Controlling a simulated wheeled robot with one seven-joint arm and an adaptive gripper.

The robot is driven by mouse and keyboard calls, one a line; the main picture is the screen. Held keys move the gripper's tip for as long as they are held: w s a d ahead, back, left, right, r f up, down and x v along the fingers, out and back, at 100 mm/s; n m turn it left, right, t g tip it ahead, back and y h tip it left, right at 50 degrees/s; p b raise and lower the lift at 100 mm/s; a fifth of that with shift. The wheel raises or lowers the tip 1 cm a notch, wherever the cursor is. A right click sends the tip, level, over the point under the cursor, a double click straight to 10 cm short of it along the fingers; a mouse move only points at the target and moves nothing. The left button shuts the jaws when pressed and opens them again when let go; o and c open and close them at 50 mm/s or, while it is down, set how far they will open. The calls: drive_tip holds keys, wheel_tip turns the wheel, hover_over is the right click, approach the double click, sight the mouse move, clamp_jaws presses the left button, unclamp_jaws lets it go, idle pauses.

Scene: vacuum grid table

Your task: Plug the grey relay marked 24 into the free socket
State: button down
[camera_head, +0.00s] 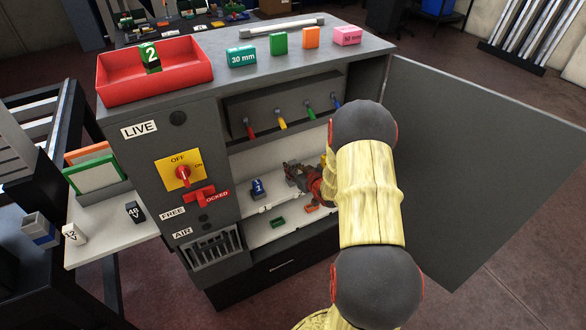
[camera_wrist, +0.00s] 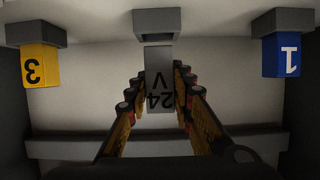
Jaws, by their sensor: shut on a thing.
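The grey relay marked 24 V (camera_wrist: 158,65) is between the fingers of my gripper (camera_wrist: 158,80), which is shut on it. Its marking looks upside down in the wrist view. The grey free socket (camera_wrist: 153,23) is straight above the relay in that view, in line with it. Their edges nearly meet in the picture; I cannot tell whether they touch. In the head view my gripper (camera_head: 303,178) is inside the cabinet, and the relay is hidden there.
A yellow block marked 3 (camera_wrist: 40,66) and a blue block marked 1 (camera_wrist: 282,55) sit in sockets either side. The blue one also shows in the head view (camera_head: 257,188). The open cabinet door (camera_head: 480,160) stands right of my arm. A red lockout (camera_head: 199,195) is on the front panel.

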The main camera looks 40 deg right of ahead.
drive_tip(key=shift+f+b, duration=0.95)
drive_tip(key=shift+f, duration=0.35)
drive_tip(key=c, duration=1.5)
unclamp_jaws()
drive_tip(key=shift+f, duration=0.1)
drive_tip(key=shift+s+a, duration=0.1)
drive_tip(key=v, duration=1.1)
drive_tip(key=shift+s+r, duration=0.25)
drive_tip(key=shift+s, duration=0.1)
